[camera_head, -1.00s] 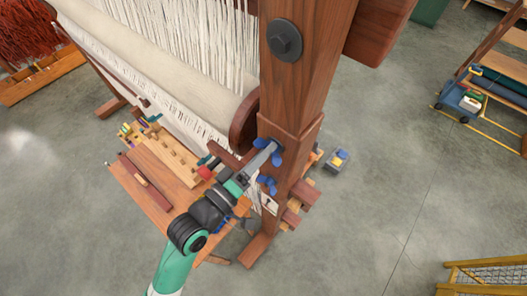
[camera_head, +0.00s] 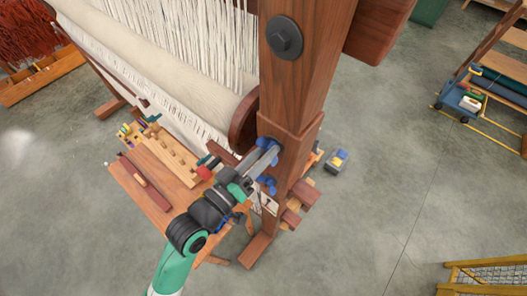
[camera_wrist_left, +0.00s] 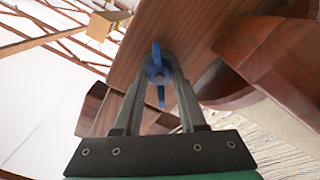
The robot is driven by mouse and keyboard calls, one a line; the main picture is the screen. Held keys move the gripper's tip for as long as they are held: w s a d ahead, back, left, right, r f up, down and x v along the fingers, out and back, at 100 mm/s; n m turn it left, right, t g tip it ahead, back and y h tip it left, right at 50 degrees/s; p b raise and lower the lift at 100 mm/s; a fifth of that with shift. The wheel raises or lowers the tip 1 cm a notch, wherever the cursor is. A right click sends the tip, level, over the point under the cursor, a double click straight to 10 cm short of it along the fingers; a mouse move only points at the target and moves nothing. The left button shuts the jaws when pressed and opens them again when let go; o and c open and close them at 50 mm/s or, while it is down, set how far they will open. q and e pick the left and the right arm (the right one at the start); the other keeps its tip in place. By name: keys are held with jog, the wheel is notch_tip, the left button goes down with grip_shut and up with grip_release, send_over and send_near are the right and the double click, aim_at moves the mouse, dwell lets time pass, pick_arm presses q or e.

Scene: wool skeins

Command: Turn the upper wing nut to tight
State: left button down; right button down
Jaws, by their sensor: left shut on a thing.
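The upper wing nut (camera_head: 264,142) is blue and sits on the side of the wooden loom post (camera_head: 300,90). My left gripper (camera_head: 270,152) is shut on it, with both grey fingers reaching to the post. In the left wrist view the wing nut (camera_wrist_left: 157,72) lies between the fingertips (camera_wrist_left: 158,68), its wings running roughly up and down the picture. A lower blue wing nut (camera_head: 268,184) sits just below on the same post, partly hidden by my gripper. My right gripper is in no view.
A wooden bench (camera_head: 130,186) with a peg rack (camera_head: 172,158) stands left of the arm. The cream cloth roll (camera_head: 170,80) is behind it. A small grey box with blue and yellow (camera_head: 337,161) lies on the floor right of the post.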

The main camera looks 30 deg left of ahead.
pick_arm(q)
jog(key=shift+d+m+b, duration=0.2)
jog(key=shift+m+b, duration=0.9)
jog(key=shift+m, duration=5.5)
jog(key=c, duration=0.5)
grip_release()
jog(key=shift+s, duration=0.1)
